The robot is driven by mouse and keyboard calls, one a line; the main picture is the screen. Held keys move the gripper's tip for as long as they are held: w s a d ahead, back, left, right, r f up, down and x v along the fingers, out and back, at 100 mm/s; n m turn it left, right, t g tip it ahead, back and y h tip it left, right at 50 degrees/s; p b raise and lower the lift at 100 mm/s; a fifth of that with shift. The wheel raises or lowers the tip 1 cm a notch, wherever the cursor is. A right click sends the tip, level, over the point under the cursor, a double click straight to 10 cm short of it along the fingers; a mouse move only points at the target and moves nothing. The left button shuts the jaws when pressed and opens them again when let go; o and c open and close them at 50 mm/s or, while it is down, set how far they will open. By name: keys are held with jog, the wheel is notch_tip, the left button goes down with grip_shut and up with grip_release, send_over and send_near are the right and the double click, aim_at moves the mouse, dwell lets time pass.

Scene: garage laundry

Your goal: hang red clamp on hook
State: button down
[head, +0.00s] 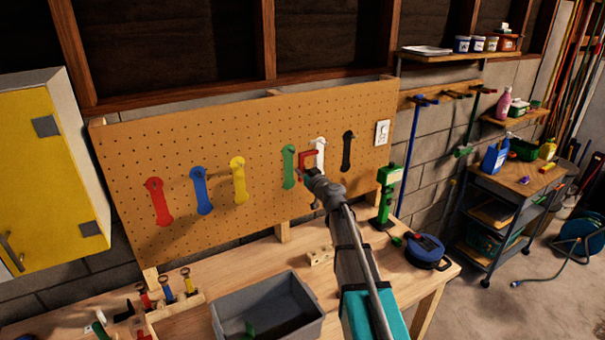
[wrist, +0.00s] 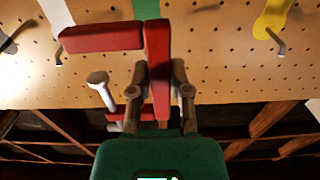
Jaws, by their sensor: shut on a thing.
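A red clamp (head: 308,159) is held in front of the pegboard, between the green and white strips in the head view. In the wrist view the clamp (wrist: 157,60) has its bar upright between the fingers, a jaw reaching left and a grey screw pad below it. My gripper (head: 313,175) is shut on its bar; its fingers also show in the wrist view (wrist: 160,92). The red strip (head: 158,203) with a small hook is on the board's left, well apart from the clamp. Whether the clamp touches the board or a hook I cannot tell.
The pegboard (head: 130,150) also bears blue (head: 201,190), yellow (head: 238,180), green (head: 289,166), white (head: 320,150) and black (head: 347,150) strips; some hooks stick out. Below are a grey bin (head: 265,310), a tool rack (head: 172,310) and a green tool (head: 387,195) on the bench.

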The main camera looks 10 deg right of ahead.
jog(key=shift+w, duration=0.2)
send_near(284, 160)
jog(key=shift+w+a+r+b, duration=0.15)
jog(key=shift+w+a+r, duration=0.1)
jog(key=shift+w, duration=0.5)
jog(key=shift+w+a+r+b, duration=0.1)
jog(key=shift+w+a+r, duration=0.1)
jog(key=shift+w, duration=0.55)
jog(key=shift+w+a+r+b, duration=0.15)
jog(key=shift+w+a+r, duration=0.1)
jog(key=shift+w, duration=0.5)
jog(key=shift+w+a+f+b, duration=0.15)
jog(key=shift+w+f+b, duration=0.4)
jog(key=shift+w+f, duration=0.05)
dwell(0.4)
jog(key=c, duration=0.5)
grip_release()
jog(key=v, duration=1.2)
